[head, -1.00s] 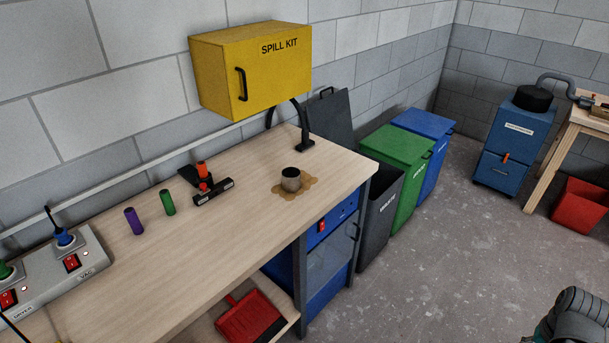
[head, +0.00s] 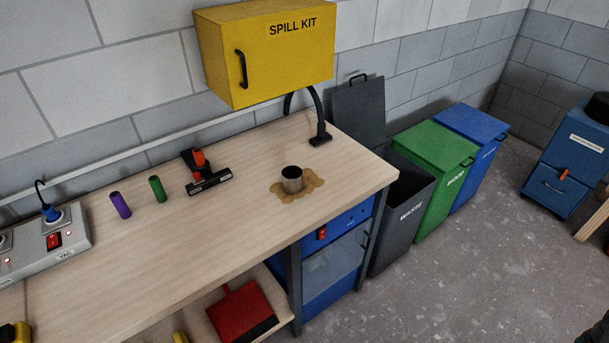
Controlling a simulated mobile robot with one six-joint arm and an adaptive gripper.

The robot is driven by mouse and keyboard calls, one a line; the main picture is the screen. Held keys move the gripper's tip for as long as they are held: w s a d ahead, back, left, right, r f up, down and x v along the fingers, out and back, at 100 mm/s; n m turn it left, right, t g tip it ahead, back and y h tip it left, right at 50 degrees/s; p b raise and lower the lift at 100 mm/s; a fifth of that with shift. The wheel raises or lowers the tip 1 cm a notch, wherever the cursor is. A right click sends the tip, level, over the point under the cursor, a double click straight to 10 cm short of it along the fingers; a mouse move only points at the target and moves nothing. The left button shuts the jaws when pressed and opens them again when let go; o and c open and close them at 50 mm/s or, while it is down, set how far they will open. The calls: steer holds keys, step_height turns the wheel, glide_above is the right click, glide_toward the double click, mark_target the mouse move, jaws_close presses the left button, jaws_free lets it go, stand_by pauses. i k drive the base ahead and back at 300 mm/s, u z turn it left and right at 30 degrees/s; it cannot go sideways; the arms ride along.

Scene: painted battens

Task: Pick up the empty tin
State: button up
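A small open metal tin (head: 292,180) stands upright on the wooden workbench (head: 235,225), towards its right end. Its inside looks dark. A brown spill patch (head: 314,180) spreads on the bench top around its base. My gripper is not clearly visible in the head view, so I cannot see whether it is open or shut. Nothing touches the tin.
Left are an orange-and-black tool (head: 205,180), a green cylinder (head: 157,188) and a purple cylinder (head: 120,204). An open waste bin (head: 402,215) stands right of the bench.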

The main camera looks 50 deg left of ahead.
mark_target(292, 176)
steer(key=i, duration=1.35)
steer(key=u, duration=2.9)
